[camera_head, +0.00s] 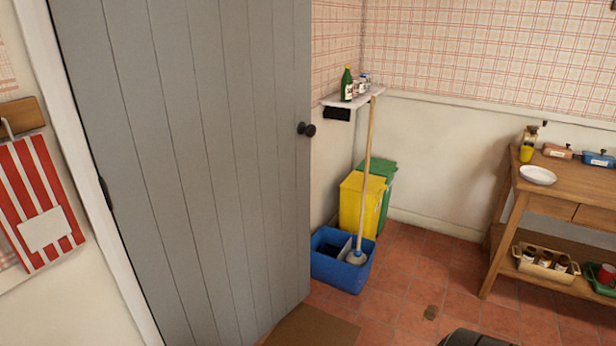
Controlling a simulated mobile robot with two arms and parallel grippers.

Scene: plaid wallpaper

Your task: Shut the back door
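The back door (200,160) is a grey plank door that fills the left-middle of the head view. Its left edge meets a white frame (85,180), where a dark hinge shows. A round black knob (307,129) sits near its right edge. The door appears to stand open, swung into the room, with the room's corner visible past its free edge. Neither of my grippers shows in this view.
A blue bucket (328,268) with a mop (368,165), yellow bin (352,207) and green bin (384,180) stand past the door's edge. A brown mat (312,328) lies at its foot. A wooden table (560,196) stands at right.

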